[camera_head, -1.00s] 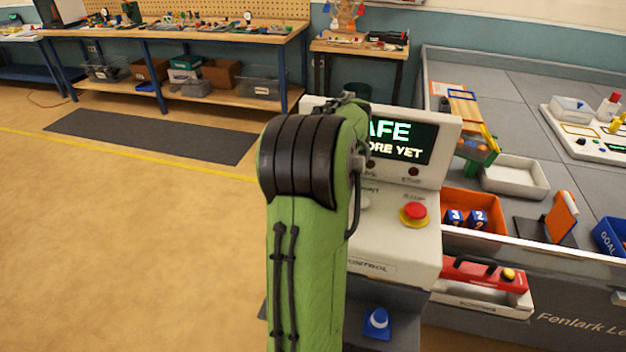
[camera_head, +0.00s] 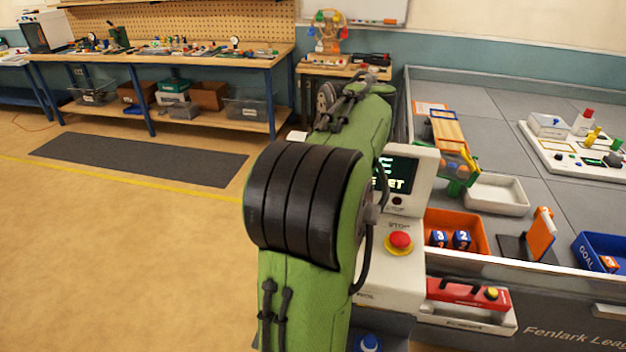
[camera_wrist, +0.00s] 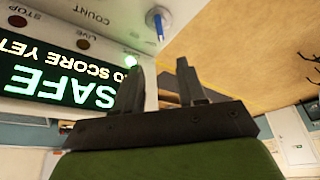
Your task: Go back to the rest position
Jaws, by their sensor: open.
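My gripper (camera_wrist: 160,88) shows in the wrist view with its two dark fingers apart and nothing between them. The view there is upside down. The control box's lit screen (camera_wrist: 58,78), with green "SAFE" lettering, is to the left of the fingers. In the head view my green arm rises in front of the control box (camera_head: 402,240) and hides much of it and its screen (camera_head: 396,178). My gripper is hidden behind the arm in the head view.
The control box carries a red stop button (camera_head: 400,241). The grey field table (camera_head: 470,100) stands to its right, with an orange bin (camera_head: 470,222), a white tray (camera_head: 497,195) and a blue goal bin (camera_head: 592,245). A workbench (camera_head: 170,62) is at the back left. Open floor lies left.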

